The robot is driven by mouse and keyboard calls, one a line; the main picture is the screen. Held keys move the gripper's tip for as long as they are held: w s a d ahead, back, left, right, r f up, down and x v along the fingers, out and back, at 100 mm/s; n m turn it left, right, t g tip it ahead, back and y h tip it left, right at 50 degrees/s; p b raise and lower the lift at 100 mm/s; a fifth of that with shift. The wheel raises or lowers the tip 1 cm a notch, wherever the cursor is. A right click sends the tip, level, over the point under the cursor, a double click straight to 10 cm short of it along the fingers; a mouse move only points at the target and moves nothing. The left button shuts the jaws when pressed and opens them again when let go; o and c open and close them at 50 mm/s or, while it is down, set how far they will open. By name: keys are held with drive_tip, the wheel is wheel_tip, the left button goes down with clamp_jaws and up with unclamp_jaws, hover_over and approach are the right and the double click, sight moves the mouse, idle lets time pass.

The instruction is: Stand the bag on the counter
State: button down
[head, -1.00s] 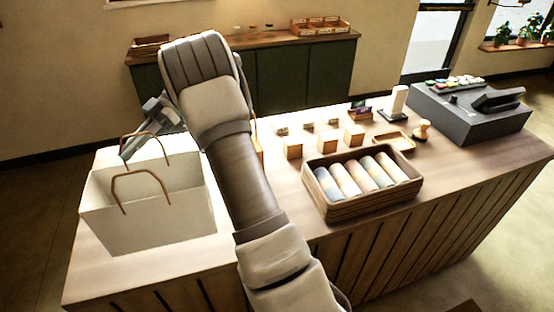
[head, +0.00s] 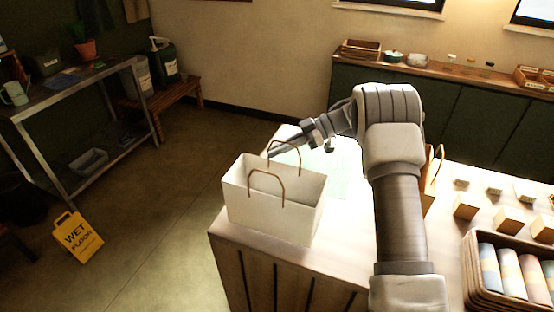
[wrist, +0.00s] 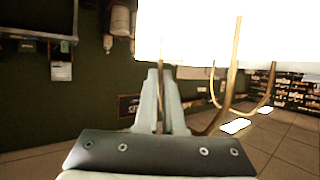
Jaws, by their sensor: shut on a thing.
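The white paper bag (head: 272,208), with two brown loop handles, is upright at the left end of the wooden counter (head: 345,235). Its base looks level with the counter top, but I cannot tell for sure whether it rests there. My gripper (head: 274,152) is at the far handle, above the bag's opening, and is shut on that handle. In the wrist view, my gripper's fingers (wrist: 162,85) have a brown strand between them. The bag shows there as a bright white shape (wrist: 190,35), with handle loops at the right.
A crate of rolled cloths (head: 475,285) and several small wooden blocks (head: 465,207) occupy the counter's right side. A yellow wet-floor sign (head: 78,237) stands on the floor at left, near a metal shelf table (head: 75,97). Open floor lies left of the counter.

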sight(270, 164)
drive_tip(key=shift+a+f+p, duration=0.15)
drive_tip(key=shift+f+p, duration=0.2)
drive_tip(key=shift+f, duration=1.75)
drive_tip(key=shift+f, duration=0.2)
drive_tip(key=c, duration=1)
unclamp_jaws()
drive_tip(key=shift+r, duration=0.2)
